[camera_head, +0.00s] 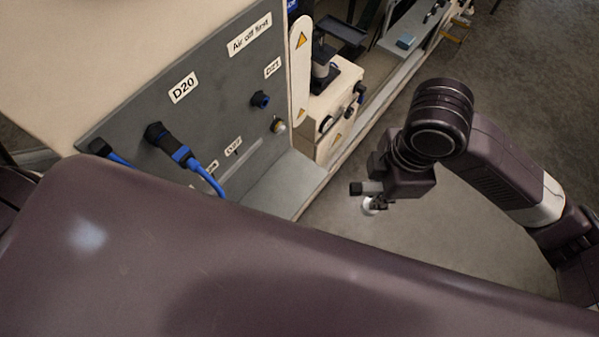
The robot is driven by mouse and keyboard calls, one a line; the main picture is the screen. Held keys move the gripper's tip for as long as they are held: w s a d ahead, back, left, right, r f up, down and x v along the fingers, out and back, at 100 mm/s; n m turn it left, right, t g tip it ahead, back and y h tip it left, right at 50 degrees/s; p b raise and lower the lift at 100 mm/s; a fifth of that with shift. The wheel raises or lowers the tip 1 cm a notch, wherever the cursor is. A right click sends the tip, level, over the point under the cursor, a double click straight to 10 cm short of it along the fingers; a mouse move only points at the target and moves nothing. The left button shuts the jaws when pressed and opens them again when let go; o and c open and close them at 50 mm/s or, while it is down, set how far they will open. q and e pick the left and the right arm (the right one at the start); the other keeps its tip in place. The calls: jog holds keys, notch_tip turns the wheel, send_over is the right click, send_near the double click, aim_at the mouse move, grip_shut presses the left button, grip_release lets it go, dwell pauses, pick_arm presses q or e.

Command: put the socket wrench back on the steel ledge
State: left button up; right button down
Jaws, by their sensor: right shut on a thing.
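My right gripper (374,191) hangs in the middle right, over the floor and to the right of the machine. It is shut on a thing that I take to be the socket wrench. Little of the wrench shows: a small pale round part (369,207) just below the jaws. The rest is hidden by the gripper or too small to tell. The steel ledge (282,186) is a flat grey shelf at the foot of the grey panel, left of the gripper and apart from it. It looks bare where it shows. My left gripper is not in view.
The grey panel (225,95) carries labels, connectors and a blue cable (207,177) that hangs in front of it. A cream cabinet (330,118) with black fittings stands behind the ledge. My own large arm link covers the foreground. Grey floor lies open at right.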

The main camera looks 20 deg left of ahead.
jog(key=shift+s+d+r+n, duration=0.3)
jog(key=shift+d+n, duration=0.1)
jog(key=shift+a+r, duration=0.1)
jog(key=shift+a, duration=0.1)
jog(key=w+a+p, duration=0.2)
jog(key=w+a, duration=0.1)
jog(key=a, duration=0.6)
jog(key=w+a+p, duration=0.2)
jog(key=w+a, duration=0.1)
jog(key=a, duration=0.5)
jog(key=f, duration=0.2)
jog(key=f+p, duration=0.1)
jog(key=f, duration=0.1)
jog(key=a+f, duration=0.1)
jog(key=f, duration=0.1)
jog(key=shift+w+f+p, duration=0.2)
jog(key=shift+p, duration=0.15)
jog(key=shift+a+f, duration=0.1)
jog(key=shift+f, duration=0.25)
jog(key=c, duration=2)
grip_release()
jog(key=shift+o, duration=0.2)
notch_tip(320, 180, up, 12)
jog(key=b, duration=0.1)
jog(key=shift+b, duration=0.3)
